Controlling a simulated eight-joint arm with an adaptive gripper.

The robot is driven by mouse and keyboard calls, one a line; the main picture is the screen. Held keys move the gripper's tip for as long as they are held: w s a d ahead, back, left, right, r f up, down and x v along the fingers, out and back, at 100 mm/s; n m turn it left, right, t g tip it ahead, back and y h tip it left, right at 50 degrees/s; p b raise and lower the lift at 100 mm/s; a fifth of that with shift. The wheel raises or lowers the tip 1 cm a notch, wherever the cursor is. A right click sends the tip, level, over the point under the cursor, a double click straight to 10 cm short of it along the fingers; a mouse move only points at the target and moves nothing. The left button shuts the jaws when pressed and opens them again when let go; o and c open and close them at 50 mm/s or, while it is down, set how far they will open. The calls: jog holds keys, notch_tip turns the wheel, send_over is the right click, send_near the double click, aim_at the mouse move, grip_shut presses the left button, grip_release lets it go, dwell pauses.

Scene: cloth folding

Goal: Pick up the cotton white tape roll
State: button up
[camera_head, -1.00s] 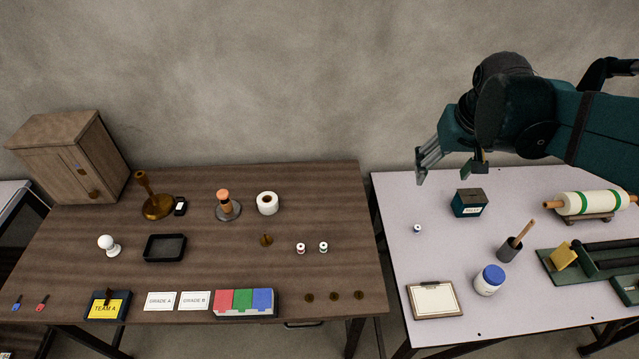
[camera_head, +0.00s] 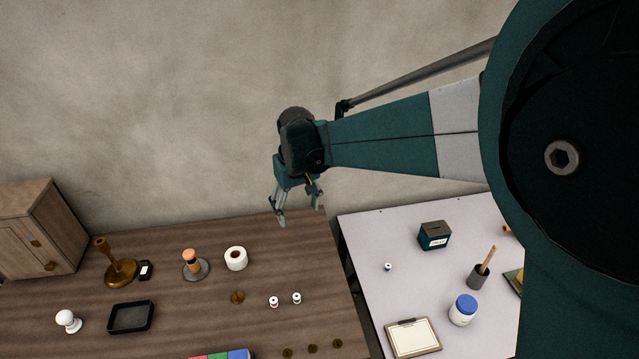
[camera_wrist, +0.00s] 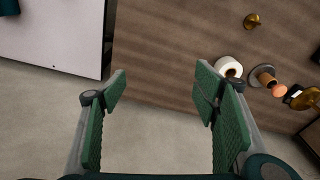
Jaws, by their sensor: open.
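The white tape roll (camera_head: 236,259) stands on the brown wooden table, toward its back right, with its brown core facing up. It also shows in the wrist view (camera_wrist: 229,68), just beyond the right finger, which hides part of it. My gripper (camera_head: 298,216) is open and empty, above the table's back right edge, to the right of the roll and apart from it. In the wrist view my gripper's two green finger pads (camera_wrist: 160,105) are wide apart, with floor and the table's edge between them.
An orange-topped holder (camera_head: 193,266) stands left of the roll. A small brass piece (camera_head: 238,297) and two small spools (camera_head: 274,302) lie in front of it. A brass candlestick (camera_head: 120,271) and a black tray (camera_head: 131,317) are farther left. A pale table (camera_head: 400,294) stands at right.

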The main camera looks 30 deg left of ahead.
jog(key=s+a+f+n, duration=0.1)
jog(key=s+a+f, duration=0.45)
jog(key=a, duration=0.45)
jog(key=n+h+p, duration=0.1)
jog(key=n, duration=0.1)
send_over(234, 253)
notch_tip(234, 253, down, 6)
jog(key=shift+s+d+f+g, duration=0.15)
jog(key=shift+s+d+g, duration=0.1)
jog(key=shift+g, duration=0.15)
jog(key=shift+f, duration=1.3)
jog(key=shift+f+b, duration=0.35)
jog(key=shift+f, duration=2.25)
jog(key=c, duration=1)
